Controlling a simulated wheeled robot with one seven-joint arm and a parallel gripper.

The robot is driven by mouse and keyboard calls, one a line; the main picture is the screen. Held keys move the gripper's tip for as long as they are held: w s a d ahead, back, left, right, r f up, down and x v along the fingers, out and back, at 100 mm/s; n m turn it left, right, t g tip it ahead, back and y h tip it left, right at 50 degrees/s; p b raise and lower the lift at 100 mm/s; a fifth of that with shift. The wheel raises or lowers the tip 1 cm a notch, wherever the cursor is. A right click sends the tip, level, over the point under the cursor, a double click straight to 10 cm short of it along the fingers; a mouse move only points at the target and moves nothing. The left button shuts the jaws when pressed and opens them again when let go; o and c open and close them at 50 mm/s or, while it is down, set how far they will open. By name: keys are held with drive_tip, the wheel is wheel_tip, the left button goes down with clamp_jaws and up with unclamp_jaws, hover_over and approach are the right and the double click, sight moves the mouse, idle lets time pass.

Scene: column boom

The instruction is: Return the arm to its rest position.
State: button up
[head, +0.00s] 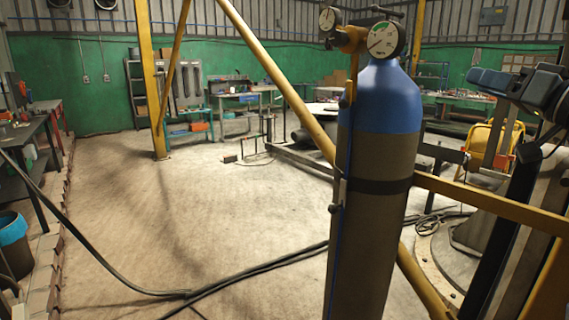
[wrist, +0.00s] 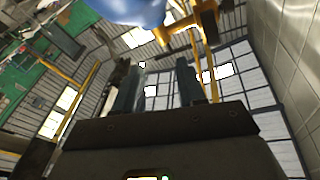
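My gripper (wrist: 160,68) shows in the wrist view with its two dark fingers standing apart and nothing between them. A blue-topped gas cylinder (head: 385,160) stands upright close in front in the head view. Its blue top also shows at the upper edge of the wrist view (wrist: 132,8), beyond the fingers and apart from them. In the head view, dark parts at the right edge, just right of the cylinder, look like my arm and gripper. The rest of my arm is out of view or hard to make out.
Pressure gauges (head: 383,40) sit on the cylinder. A yellow rail (head: 490,205) runs right of it, and yellow posts (head: 153,80) stand behind. Cables (head: 180,293) cross the floor. A workbench (head: 25,140) and a bin (head: 14,240) line the left. The middle floor is mostly clear.

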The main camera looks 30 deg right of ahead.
drive_tip(key=w+a+f+m+h, duration=0.1)
drive_tip(key=w+a+f, duration=0.1)
drive_tip(key=f, duration=0.4)
drive_tip(key=w+a+f+m, duration=0.2)
drive_tip(key=a+f, duration=0.1)
drive_tip(key=f, duration=0.2)
drive_tip(key=s+a+f+m+g+h, duration=0.1)
drive_tip(key=s+a+f+g, duration=0.25)
drive_tip(key=a+f, duration=1.45)
drive_tip(key=s+a+f+n+y, duration=0.1)
drive_tip(key=s+a+f+n, duration=0.2)
drive_tip(key=s+a+f, duration=0.75)
drive_tip(key=s+a+r+n+y, duration=0.1)
drive_tip(key=s+a+n+y, duration=0.1)
drive_tip(key=s, duration=0.5)
drive_tip(key=s+a+r+n+g+y, duration=0.1)
drive_tip(key=s+n, duration=0.3)
drive_tip(key=s, duration=0.4)
drive_tip(key=shift+a+r+y, duration=0.25)
drive_tip(key=shift+a+y, duration=0.25)
drive_tip(key=shift+a, duration=0.05)
drive_tip(key=shift+s, duration=0.1)
